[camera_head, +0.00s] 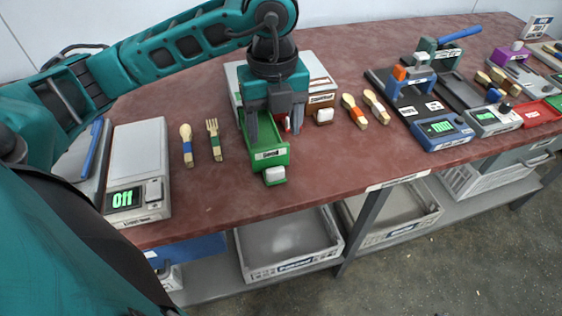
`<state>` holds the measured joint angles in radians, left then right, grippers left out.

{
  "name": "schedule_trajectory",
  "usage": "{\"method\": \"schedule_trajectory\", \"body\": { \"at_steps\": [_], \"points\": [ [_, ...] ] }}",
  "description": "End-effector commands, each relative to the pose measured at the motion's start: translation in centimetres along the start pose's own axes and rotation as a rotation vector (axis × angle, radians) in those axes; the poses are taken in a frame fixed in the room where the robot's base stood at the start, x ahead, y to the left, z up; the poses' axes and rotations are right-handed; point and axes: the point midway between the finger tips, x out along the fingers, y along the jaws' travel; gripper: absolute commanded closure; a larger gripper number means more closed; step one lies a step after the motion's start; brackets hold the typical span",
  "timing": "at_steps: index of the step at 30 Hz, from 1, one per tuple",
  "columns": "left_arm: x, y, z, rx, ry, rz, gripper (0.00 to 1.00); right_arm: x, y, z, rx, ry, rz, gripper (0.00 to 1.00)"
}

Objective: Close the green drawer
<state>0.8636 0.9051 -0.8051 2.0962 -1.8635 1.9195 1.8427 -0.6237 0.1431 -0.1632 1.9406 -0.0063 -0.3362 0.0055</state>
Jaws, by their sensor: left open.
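The green drawer (268,157) juts out toward me from the front of a low white box (318,75) on the red-brown table. The drawer has a pale label on its front and a white, green-edged knob (274,175) at its near end. My left gripper (275,128) points down over the open drawer, with its fingers apart and nothing visible between them. One finger is at the drawer's left side; whether it touches is unclear. My gripper hides the drawer's back part. My right gripper does not show.
A spoon (186,145) and a fork (214,139) lie left of the drawer, near a scale (138,170). Several devices fill the table's right. The table front before the drawer is clear.

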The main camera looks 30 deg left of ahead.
Motion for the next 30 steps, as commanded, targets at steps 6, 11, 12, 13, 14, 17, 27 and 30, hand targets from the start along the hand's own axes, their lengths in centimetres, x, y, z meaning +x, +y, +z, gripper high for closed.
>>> {"method": "schedule_trajectory", "body": {
  "at_steps": [6,11,12,13,14,17,27,30],
  "points": [
    [4.6,0.1,-0.1,0.001,0.005,0.005,0.34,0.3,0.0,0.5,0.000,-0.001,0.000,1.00],
    [7.9,0.0,-0.1,0.001,0.006,0.002,0.34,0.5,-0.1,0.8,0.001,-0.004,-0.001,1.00],
    [8.5,0.0,-0.1,0.002,0.006,0.002,0.34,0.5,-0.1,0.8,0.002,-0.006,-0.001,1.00],
    [9.0,0.0,-0.2,0.003,0.006,0.002,0.34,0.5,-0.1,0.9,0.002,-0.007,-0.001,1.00],
    [9.5,0.0,-0.2,0.003,0.006,0.001,0.34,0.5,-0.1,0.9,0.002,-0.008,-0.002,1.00],
    [10.6,-0.1,-0.1,0.002,0.006,-0.001,0.34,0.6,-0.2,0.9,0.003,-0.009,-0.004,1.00],
    [11.6,-0.1,-0.2,0.004,0.005,-0.002,0.34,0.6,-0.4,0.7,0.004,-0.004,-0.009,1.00],
    [11.6,-0.1,-0.2,0.004,0.005,-0.002,0.34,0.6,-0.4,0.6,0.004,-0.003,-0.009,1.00]
  ]
}}
